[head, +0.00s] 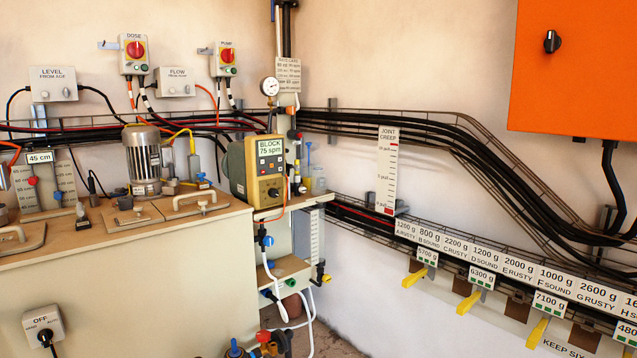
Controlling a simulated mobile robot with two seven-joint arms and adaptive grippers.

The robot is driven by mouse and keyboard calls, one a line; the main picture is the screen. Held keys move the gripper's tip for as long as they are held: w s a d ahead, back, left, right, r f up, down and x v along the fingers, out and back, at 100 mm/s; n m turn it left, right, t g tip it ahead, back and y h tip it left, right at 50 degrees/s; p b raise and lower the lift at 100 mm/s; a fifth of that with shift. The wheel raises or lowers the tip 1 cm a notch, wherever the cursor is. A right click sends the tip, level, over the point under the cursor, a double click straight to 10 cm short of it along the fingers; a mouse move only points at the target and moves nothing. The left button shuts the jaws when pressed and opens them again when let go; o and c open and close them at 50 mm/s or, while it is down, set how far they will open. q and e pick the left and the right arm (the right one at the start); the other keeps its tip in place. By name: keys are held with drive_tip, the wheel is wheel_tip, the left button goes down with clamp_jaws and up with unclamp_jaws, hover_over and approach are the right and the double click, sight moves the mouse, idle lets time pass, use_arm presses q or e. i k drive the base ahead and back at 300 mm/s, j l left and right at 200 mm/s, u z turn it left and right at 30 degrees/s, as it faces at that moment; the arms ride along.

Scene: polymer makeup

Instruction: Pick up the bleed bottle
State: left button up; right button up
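A small clear bottle or jar (319,184) stands on the narrow shelf just right of the yellow dosing pump; it may be the bleed bottle, though its label is too small to read. A blue-topped slender item (308,152) stands next to it on the left, and the wall corner is behind. Neither of my grippers shows in the head view, so nothing is seen held.
The yellow pump (266,170) with a "BLOCK 75 spm" display stands left of the shelf (305,201). Pipes, a gauge (269,86) and valves crowd it. A large beige tank (130,270) fills the left. Cable trays and yellow-handled hooks (414,277) line the right wall.

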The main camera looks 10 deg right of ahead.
sight(317, 177)
drive_tip(key=i+z, duration=0.1)
drive_tip(key=z, duration=0.5)
drive_tip(key=i+z, duration=0.25)
drive_tip(key=i, duration=0.15)
drive_tip(key=i+j+z, duration=0.3)
drive_tip(key=i, duration=0.15)
drive_tip(key=i+j+z, duration=0.25)
drive_tip(key=i, duration=0.15)
drive_tip(key=l, duration=0.1)
